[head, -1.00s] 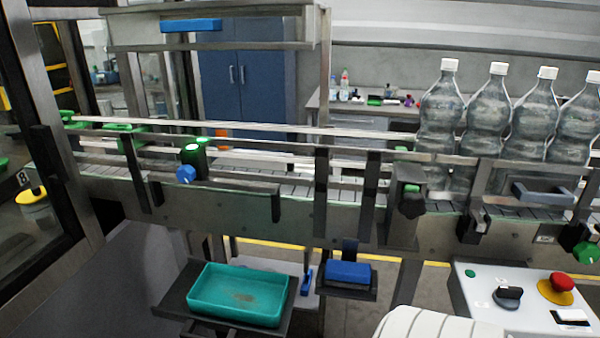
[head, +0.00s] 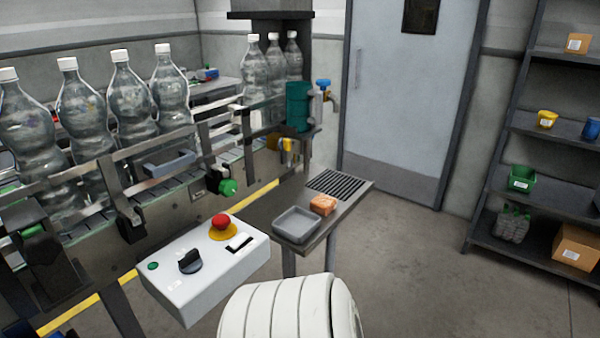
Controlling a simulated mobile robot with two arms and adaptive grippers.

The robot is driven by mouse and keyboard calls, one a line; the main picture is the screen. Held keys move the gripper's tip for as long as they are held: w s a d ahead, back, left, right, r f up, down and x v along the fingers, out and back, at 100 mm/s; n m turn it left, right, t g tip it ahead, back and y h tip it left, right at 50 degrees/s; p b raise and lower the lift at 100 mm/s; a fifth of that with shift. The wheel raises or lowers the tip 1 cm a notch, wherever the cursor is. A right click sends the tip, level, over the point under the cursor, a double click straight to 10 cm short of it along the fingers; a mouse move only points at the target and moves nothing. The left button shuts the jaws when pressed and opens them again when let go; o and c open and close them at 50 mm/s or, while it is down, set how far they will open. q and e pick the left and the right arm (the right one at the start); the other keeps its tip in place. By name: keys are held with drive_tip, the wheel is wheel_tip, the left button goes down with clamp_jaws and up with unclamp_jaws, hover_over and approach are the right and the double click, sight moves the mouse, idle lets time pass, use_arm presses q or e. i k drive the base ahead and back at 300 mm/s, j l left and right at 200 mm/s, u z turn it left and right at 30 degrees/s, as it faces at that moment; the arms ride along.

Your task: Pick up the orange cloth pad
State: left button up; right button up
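An orange pad (head: 323,204), blocky in shape, lies on a small dark side table (head: 318,239) right of the conveyor. It sits just right of a grey shallow tray (head: 296,224) and in front of a black slotted grate (head: 339,184). Nothing covers the pad. Neither of my grippers shows in the head view. A white ribbed rounded part, which seems to be mine, fills the bottom middle.
A white control box (head: 205,267) with a red button stands left of the side table. Several clear bottles (head: 131,98) line the conveyor. A shelf rack (head: 531,190) stands at the right. The floor between is clear.

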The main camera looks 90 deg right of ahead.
sight(324, 204)
drive_tip(key=z, duration=2.9)
drive_tip(key=u, duration=0.35)
